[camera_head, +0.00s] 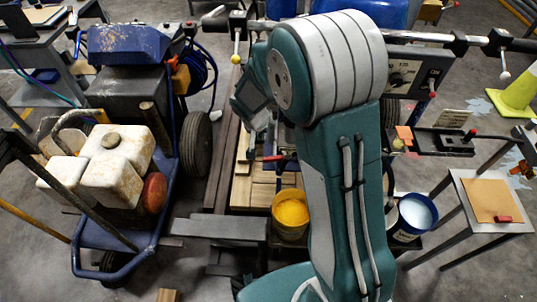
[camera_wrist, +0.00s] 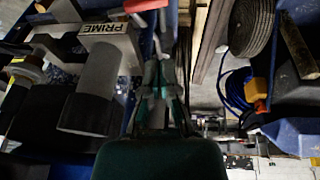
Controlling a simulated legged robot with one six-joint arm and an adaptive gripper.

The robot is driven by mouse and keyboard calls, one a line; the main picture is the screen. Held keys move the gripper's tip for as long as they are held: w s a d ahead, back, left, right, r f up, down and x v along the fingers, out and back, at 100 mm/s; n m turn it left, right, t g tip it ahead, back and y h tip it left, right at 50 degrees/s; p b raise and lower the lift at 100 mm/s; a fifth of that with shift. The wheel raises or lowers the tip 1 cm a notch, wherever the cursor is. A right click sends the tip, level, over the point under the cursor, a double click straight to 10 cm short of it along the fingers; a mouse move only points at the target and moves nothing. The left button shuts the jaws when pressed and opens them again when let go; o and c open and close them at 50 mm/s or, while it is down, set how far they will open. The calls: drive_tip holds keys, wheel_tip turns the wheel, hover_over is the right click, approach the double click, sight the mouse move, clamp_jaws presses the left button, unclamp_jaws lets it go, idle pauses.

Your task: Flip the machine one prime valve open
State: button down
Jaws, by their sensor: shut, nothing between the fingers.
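In the wrist view a grey block labelled PRIME (camera_wrist: 98,28) is at the upper left, and a red handle (camera_wrist: 146,5) is at the top edge, cut off by the frame. My gripper (camera_wrist: 163,50) points up in the wrist view, shut and empty, with its tips close below the red handle. I cannot tell whether they touch it. In the head view a small red handle (camera_head: 272,158) shows left of my arm. My arm hides most of the valve area and my fingers there.
A blue wheeled machine (camera_head: 125,45) with white jugs (camera_head: 118,150) stands at the left. A yellow paint bucket (camera_head: 290,212) and a white paint bucket (camera_head: 414,214) flank my arm. A small table (camera_head: 462,225) and a yellow-green cone (camera_head: 518,92) are at the right.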

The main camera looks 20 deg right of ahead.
sight(268, 159)
drive_tip(key=x, duration=0.8)
drive_tip(key=s+x, duration=0.1)
drive_tip(key=x, duration=0.3)
drive_tip(key=shift+w+d+f, duration=0.1)
drive_tip(key=shift+d+f, duration=0.05)
drive_tip(key=shift+f, duration=0.25)
drive_tip(key=shift+d+f, duration=0.15)
drive_tip(key=shift+f, duration=0.45)
drive_tip(key=shift+f, duration=0.15)
wheel_tip(268, 159, down, 2)
drive_tip(key=g+h, duration=0.1)
drive_tip(key=h, duration=0.2)
drive_tip(key=shift+f+n, duration=0.1)
drive_tip(key=shift+n, duration=0.2)
drive_tip(key=s+d+f+n+g+h, duration=0.1)
drive_tip(key=d+f+h, duration=0.3)
drive_tip(key=h, duration=0.6)
drive_tip(key=shift+s+f+n+g, duration=0.2)
drive_tip(key=shift+f+n+g, duration=0.25)
drive_tip(key=shift+f, duration=0.3)
